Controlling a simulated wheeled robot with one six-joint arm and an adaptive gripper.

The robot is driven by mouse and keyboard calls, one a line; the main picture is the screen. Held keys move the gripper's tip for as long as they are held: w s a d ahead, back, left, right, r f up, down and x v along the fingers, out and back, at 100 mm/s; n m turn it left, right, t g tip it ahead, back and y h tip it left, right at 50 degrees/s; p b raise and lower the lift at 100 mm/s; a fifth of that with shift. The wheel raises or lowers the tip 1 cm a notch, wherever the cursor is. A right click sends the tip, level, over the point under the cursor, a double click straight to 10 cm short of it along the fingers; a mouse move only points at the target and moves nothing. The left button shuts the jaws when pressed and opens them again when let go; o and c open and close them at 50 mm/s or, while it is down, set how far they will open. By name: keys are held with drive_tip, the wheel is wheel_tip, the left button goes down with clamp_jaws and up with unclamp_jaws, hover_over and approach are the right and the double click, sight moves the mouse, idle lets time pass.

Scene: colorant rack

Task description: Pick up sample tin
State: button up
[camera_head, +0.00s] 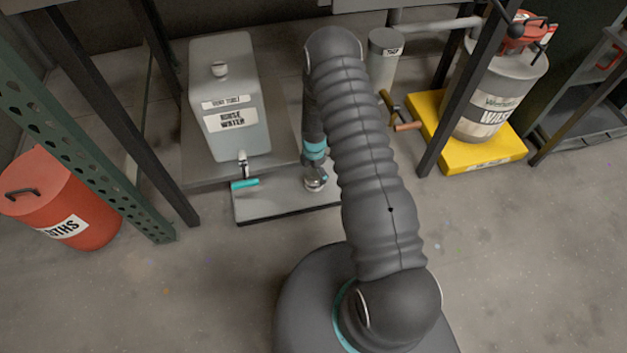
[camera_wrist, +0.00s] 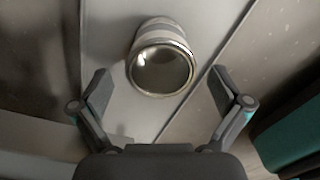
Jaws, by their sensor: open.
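The sample tin (camera_wrist: 160,68) is a short grey cylinder with a shiny round metal rim and a dark, glossy round face. In the wrist view it stands on a pale grey surface, ahead of my gripper (camera_wrist: 160,82). My gripper is open, with one finger on each side of the tin's near rim and a gap to both. In the head view the tin (camera_head: 316,184) shows small on the low grey platform (camera_head: 270,208), just below the end of my arm, which hides part of it. The tin's depth between the fingers is hard to judge.
A red bin (camera_head: 62,200) is at far left. A waste drum (camera_head: 497,95) stands on a yellow base (camera_head: 480,158) at right. Dark rack posts stand on both sides.

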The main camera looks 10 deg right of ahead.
sight(314, 179)
drive_tip(key=shift+s+a+f, duration=0.1)
drive_tip(key=shift+f, duration=2.4)
drive_tip(key=c, duration=1.1)
